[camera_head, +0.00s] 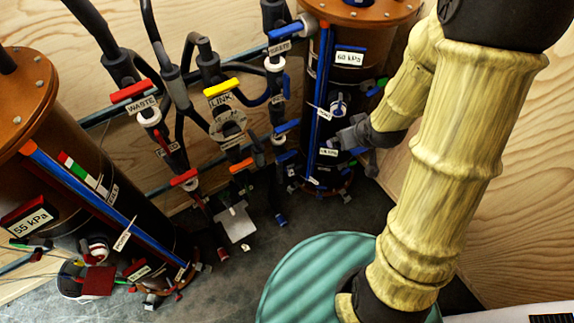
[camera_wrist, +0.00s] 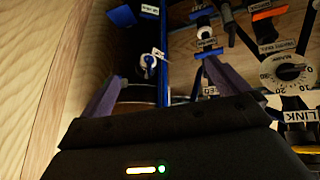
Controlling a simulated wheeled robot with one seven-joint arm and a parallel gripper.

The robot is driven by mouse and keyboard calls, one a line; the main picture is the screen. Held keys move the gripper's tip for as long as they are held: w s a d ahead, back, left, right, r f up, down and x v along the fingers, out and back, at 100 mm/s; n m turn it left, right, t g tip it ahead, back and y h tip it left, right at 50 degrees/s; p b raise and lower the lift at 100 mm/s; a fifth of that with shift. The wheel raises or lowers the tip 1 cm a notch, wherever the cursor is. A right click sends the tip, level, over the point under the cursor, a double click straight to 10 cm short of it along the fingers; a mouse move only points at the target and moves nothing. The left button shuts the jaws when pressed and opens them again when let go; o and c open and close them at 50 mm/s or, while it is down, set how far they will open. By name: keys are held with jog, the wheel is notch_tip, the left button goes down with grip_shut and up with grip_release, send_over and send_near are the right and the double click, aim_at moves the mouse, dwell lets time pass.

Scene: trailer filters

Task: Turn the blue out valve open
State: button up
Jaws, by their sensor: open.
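Several blue handles show, and I cannot read which one is marked out. One blue handle (camera_head: 287,126) is on the pipes left of the right filter column, and another blue handle (camera_head: 293,32) is higher up by a white label. In the wrist view a blue handle (camera_wrist: 202,13) shows at the top, and a dark blue piece (camera_wrist: 120,15) is left of it. A small blue and white knob (camera_wrist: 148,60) is on the dark column between my fingers. My gripper (camera_head: 345,138) is open and empty in front of the right column; its spread fingers show in the wrist view (camera_wrist: 163,72).
The red waste handle (camera_head: 134,91), the yellow link handle (camera_head: 221,87) and a round dial (camera_wrist: 290,72) are on neighbouring pipes. The left filter column (camera_head: 25,140) stands at the left. A teal round surface (camera_head: 310,280) is below my arm. Wooden walls (camera_head: 525,150) are close behind and right.

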aim_at(288, 157)
jog(key=a+f+n+t+y+b, duration=0.1)
jog(key=a+f+t+y+b, duration=0.1)
jog(key=f+b, duration=0.7)
jog(key=w+a+f+t+y+b, duration=0.1)
jog(key=a+f+t+y+b, duration=0.2)
jog(key=f+b, duration=0.7)
jog(key=w+a+f+n+t+y+b, duration=0.1)
jog(key=a+f+t+y+b, duration=0.1)
jog(key=f+b, duration=0.8)
notch_tip(288, 157, down, 6)
jog(key=shift+a+f+n+t+y, duration=0.15)
jog(key=shift+a+n+t+y, duration=0.2)
jog(key=shift+t+y, duration=0.5)
jog(key=shift+w, duration=0.1)
jog(key=shift+w+a+b, duration=0.1)
jog(key=shift+w+b, duration=0.05)
jog(key=shift+b, duration=0.4)
jog(key=b+x, duration=0.4)
jog(key=x, duration=0.4)
jog(key=b+x, duration=0.5)
jog(key=x, duration=0.4)
jog(key=shift+a, duration=0.3)
jog(key=shift+c, duration=0.2)
